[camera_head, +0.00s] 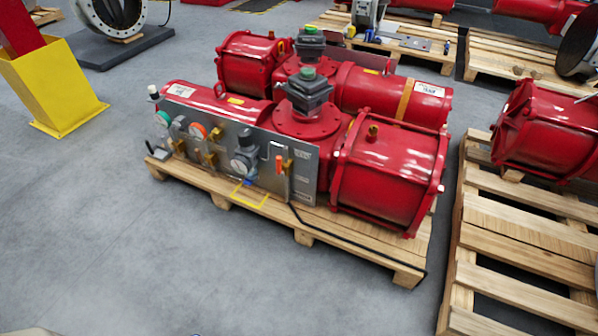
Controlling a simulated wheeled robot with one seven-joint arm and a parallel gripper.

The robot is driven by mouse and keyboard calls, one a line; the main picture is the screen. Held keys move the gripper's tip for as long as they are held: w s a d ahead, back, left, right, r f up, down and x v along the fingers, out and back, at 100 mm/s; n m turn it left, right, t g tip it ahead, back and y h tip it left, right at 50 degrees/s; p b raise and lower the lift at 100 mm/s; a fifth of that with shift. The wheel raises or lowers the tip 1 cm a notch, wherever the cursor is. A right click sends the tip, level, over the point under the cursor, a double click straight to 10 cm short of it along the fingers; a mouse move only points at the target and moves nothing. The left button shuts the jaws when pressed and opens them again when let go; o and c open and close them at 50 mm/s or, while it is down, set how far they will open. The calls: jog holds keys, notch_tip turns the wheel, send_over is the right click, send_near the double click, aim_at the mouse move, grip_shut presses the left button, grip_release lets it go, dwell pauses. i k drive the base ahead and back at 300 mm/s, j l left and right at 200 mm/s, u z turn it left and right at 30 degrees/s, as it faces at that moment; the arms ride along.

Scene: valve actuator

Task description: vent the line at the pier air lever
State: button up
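Two red valve actuators lie side by side on a wooden pallet (306,237) in the middle. The nearer actuator (390,165) carries a grey control panel (305,180) along its front. The panel bears gauges, a grey regulator (244,160), brass fittings and a small upright part with an orange-red top (279,165) near its right end. This part may be a lever, but it is too small to tell its position. I cannot tell which part is the pier air lever. A yellow bracket or handle (250,197) sticks out low in front of the panel. My gripper is not in view.
A yellow pier-like stand (55,90) with a red post stands at the upper left. Another pallet (530,240) with a red actuator (548,130) is close on the right, across a narrow gap. More loaded pallets stand behind. The grey floor (120,250) in front and left is clear.

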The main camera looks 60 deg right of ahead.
aim_at(279, 173)
jog(key=z, duration=0.45)
jog(key=k+z, duration=0.15)
jog(key=z, duration=0.7)
jog(key=k+z, duration=0.15)
jog(key=z, duration=0.3)
jog(key=k+l, duration=0.3)
jog(key=k, duration=0.15)
jog(key=k+l+z, duration=0.1)
jog(key=k+l, duration=0.2)
jog(key=k, duration=0.15)
jog(key=i+j+u, duration=0.1)
jog(key=i+u, duration=0.15)
jog(key=i, duration=0.3)
jog(key=i+u, duration=0.25)
jog(key=i, duration=0.25)
jog(key=i+l+u, duration=0.25)
jog(key=i, duration=0.3)
jog(key=i+l+u, duration=0.25)
jog(key=i, duration=0.25)
jog(key=j, duration=0.1)
